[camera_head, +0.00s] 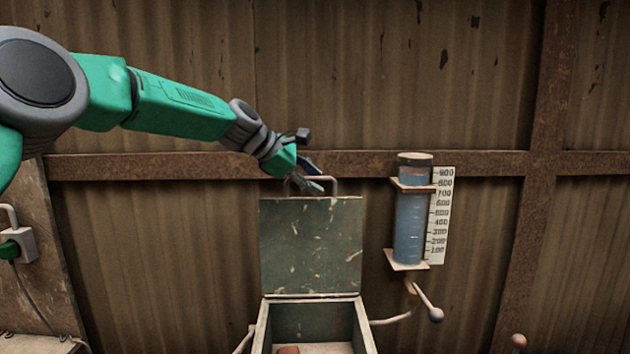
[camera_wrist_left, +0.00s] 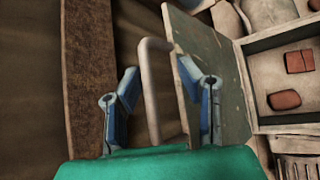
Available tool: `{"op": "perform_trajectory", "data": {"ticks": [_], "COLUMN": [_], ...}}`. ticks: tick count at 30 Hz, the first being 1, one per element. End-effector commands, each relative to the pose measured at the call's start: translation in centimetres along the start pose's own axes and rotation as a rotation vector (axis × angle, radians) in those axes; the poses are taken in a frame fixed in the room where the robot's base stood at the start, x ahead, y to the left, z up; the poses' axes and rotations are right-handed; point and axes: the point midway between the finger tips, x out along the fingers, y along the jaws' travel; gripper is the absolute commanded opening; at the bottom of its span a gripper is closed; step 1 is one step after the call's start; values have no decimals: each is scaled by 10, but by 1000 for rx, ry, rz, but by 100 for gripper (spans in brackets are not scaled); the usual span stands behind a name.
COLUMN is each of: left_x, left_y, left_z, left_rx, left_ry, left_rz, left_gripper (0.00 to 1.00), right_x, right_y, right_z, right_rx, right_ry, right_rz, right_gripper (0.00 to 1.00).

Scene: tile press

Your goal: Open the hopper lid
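The hopper lid (camera_head: 312,246) is a worn green panel standing upright at the back of the box (camera_head: 262,327), whose inside shows. A metal handle (camera_head: 334,180) sticks out at the lid's top edge. My left gripper (camera_head: 318,184) is at the handle, its fingers apart. In the left wrist view, the handle (camera_wrist_left: 152,95) lies between the two blue fingers of the left gripper (camera_wrist_left: 160,95), with gaps on both sides. The lid (camera_wrist_left: 222,75) shows there behind the right finger. My right gripper is in neither view.
A blue-filled cylinder (camera_head: 409,225) with a number scale (camera_head: 440,215) hangs on the wall right of the lid. A lever with a ball end (camera_head: 435,314) is below it. Reddish pieces (camera_wrist_left: 284,100) lie inside the box. A rusty beam (camera_head: 450,164) crosses the wall behind.

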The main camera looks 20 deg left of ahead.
Motion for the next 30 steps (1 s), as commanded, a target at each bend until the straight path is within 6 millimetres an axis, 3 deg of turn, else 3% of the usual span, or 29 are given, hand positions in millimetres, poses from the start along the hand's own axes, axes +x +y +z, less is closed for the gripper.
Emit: {"op": "perform_trajectory", "data": {"ticks": [14, 30], "left_x": [-4, -102], "left_y": [-1, 0], "left_z": [-2, -4], "left_rx": [0, -1], "left_ry": [3, 2], "left_rz": [-3, -2], "left_gripper": [31, 31], "right_x": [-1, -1], "right_y": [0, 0], "right_z": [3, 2], "right_rx": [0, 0], "right_ry": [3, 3], "right_rz": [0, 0], "right_gripper": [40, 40]}}
